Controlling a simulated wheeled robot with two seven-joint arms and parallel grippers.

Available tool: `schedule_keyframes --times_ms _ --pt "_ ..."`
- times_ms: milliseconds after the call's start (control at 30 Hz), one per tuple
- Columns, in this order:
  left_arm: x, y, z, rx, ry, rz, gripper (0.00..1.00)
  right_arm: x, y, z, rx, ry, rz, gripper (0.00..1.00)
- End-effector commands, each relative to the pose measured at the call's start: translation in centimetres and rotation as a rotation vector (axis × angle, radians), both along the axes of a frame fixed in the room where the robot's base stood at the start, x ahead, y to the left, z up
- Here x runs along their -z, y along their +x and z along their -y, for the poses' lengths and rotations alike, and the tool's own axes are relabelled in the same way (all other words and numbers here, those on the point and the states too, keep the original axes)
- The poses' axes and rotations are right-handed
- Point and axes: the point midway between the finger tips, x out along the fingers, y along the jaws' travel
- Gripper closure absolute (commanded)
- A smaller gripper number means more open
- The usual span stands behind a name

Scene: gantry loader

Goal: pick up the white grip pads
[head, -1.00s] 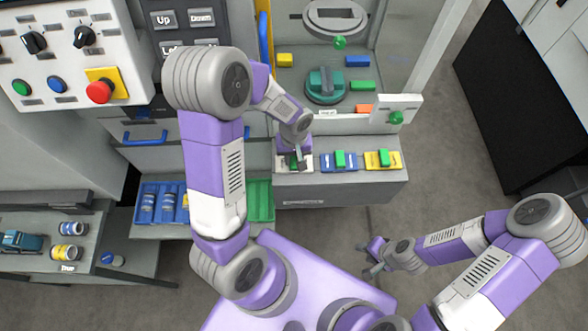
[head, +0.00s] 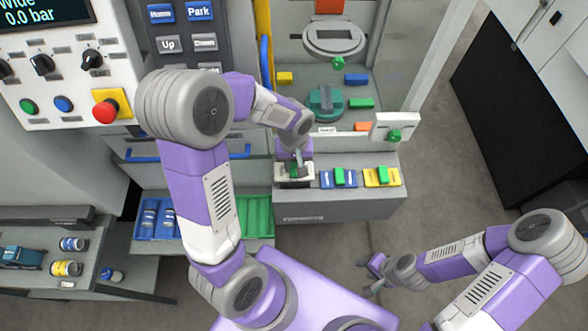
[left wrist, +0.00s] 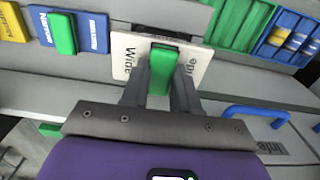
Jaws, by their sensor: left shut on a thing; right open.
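The white grip pads (head: 282,172) are at the left end of a row on the grey ledge. In the left wrist view they are a white plate (left wrist: 124,58) marked "Wide" with a green block (left wrist: 162,70) in its middle. My left gripper (head: 298,168) is shut on the green block, with one finger on each side. The plate looks slightly tilted; I cannot tell clearly whether it is clear of the ledge. My right gripper (head: 373,277) is open and empty, low at the right over the floor.
Blue pads (head: 327,179) and yellow pads (head: 371,180), each with a green block, sit to the right on the ledge (head: 345,207). A green bin (head: 257,214) and a blue bin (head: 157,230) with cans lie to the left. The machine's interior is behind.

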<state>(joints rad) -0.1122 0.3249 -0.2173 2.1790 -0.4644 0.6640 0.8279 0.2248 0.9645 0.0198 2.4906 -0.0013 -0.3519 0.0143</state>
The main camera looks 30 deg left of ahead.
Motion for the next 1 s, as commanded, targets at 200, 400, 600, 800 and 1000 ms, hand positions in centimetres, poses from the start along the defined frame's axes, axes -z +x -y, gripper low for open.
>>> schedule_keyframes --times_ms 200,400,600,800,1000 --pt "-4.8 0.1 0.0 0.001 -0.001 0.006 1.0 -1.0 0.0 0.0 0.0 0.0 0.0 0.57" --pt "-9.0 0.1 0.0 0.0 -0.001 0.006 1.0 -1.7 0.0 0.0 0.0 0.0 0.0 0.57" --pt "-13.4 0.1 0.0 0.0 -0.002 0.007 1.0 -2.4 0.0 0.0 0.0 0.0 0.0 0.57" --pt "-17.7 0.1 0.0 0.001 -0.001 0.006 1.0 -3.2 0.0 0.0 0.0 0.0 0.0 0.57" --pt "-20.7 0.1 0.0 0.0 -0.002 0.003 1.0 -3.6 0.0 0.0 0.0 0.0 0.0 0.57"
